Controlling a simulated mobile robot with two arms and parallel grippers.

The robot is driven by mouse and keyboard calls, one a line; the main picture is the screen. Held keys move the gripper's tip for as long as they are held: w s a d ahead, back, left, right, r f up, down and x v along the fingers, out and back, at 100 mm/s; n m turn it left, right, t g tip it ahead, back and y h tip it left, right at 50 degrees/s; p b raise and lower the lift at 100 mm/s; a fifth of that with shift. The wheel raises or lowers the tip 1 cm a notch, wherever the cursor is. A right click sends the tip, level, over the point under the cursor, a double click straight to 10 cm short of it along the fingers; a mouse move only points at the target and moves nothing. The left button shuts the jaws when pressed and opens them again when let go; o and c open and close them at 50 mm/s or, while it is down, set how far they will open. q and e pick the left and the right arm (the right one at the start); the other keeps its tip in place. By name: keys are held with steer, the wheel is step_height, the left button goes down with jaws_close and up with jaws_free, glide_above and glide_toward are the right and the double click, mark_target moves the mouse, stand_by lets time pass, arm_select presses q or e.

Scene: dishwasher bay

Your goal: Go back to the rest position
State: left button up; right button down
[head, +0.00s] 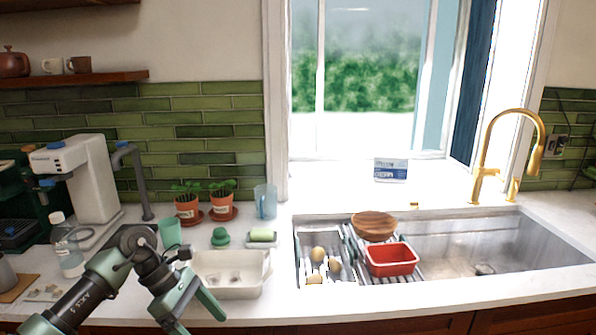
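My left arm comes in from the lower left, over the counter's front edge. Its green and dark gripper (203,322) points down in front of the white basin. Its two fingers look spread apart, with nothing seen between them. The lower part of the gripper is close to the bottom edge of the picture. My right gripper is not in view.
A white basin (238,289) stands behind my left gripper. A coffee machine (85,178), a clear bottle (70,262) and a green cup (170,233) are at the left. A sink (500,250) holds a red container (391,262) and a wooden bowl (374,224).

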arm_select(q)
steer(key=w+d+f+n+t+h, duration=0.1)
steer(key=d+f+n+t+h, duration=0.1)
steer(key=d+f+n+h, duration=0.55)
steer(key=w+d+f+n+t, duration=0.1)
steer(key=w+f+n+t, duration=0.2)
steer(key=f+n+t, duration=0.65)
steer(key=s+a+f+n+t+y, duration=0.1)
steer(key=s+a+f+n+y, duration=0.35)
steer(key=f+n, duration=0.55)
steer(key=s+a+f+n+t+y, duration=0.1)
steer(key=s+a+f+n+y, duration=0.3)
steer(key=f+n, duration=0.6)
steer(key=s+a+f+n+g+y, duration=0.2)
steer(key=s+f+n+g, duration=0.15)
steer(key=s+f, duration=0.5)
steer(key=s+a+f+n+g+y, duration=0.15)
steer(key=s+f+n, duration=0.35)
steer(key=s, duration=0.6)
steer(key=s+a+f+n+g+y, duration=0.2)
steer(key=s+f+n+g, duration=0.15)
steer(key=s+f, duration=0.45)
steer(key=s+n+g, duration=0.3)
steer(key=s, duration=1.3)
steer(key=shift+s+d+f+n, duration=0.15)
steer(key=shift+d+f+n, duration=0.1)
steer(key=shift+f+n, duration=0.15)
